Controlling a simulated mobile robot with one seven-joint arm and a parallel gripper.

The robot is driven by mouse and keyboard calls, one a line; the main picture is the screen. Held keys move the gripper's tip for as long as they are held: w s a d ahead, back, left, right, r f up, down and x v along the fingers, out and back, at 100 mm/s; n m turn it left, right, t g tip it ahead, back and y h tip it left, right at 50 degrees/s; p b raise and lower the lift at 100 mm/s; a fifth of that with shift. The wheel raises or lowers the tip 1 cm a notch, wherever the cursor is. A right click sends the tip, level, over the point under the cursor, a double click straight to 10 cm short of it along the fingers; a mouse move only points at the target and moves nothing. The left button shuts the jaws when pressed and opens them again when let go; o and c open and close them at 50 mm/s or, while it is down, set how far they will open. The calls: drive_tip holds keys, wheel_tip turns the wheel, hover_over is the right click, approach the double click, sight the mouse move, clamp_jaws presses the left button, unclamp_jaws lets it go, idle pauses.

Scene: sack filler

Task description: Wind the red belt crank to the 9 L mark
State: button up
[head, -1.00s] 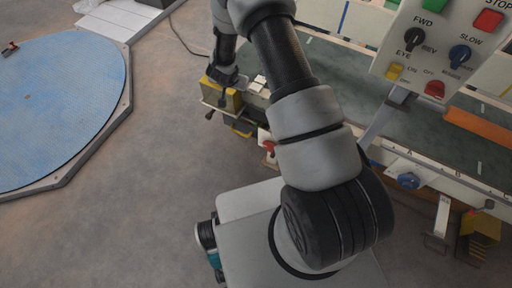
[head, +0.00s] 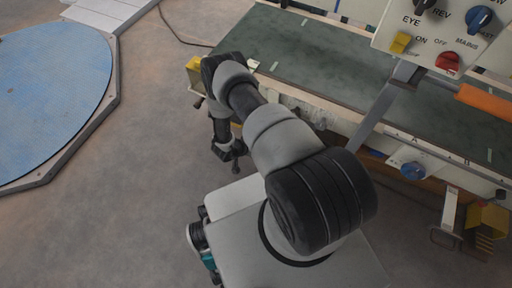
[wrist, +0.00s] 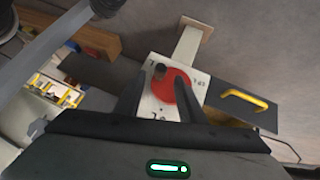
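The red belt crank (wrist: 166,92) is a red disc on a white plate (wrist: 201,84) with small dark marks, in the wrist view. A dark round knob (wrist: 160,71) stands on the disc. My gripper (wrist: 163,73) is over the disc, its two dark fingers apart. The knob appears between the fingertips; I cannot tell whether they touch it. The marks are too small and blurred to read, so the setting is unclear. In the head view my gripper (head: 232,152) points down beside the machine's near left end, and my arm hides the crank.
A control panel (head: 440,35) with knobs stands at upper right, above the green belt (head: 340,70). A blue knob (head: 412,171) sits on the machine's front side. A yellow handle (wrist: 245,98) is right of the crank. A round blue platform (head: 50,100) lies left; floor between is clear.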

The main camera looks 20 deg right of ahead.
drive_tip(key=shift+b+x, duration=0.3)
drive_tip(key=shift+x, duration=3.15)
drive_tip(key=shift+w, duration=0.1)
drive_tip(key=shift+d, duration=0.1)
clamp_jaws()
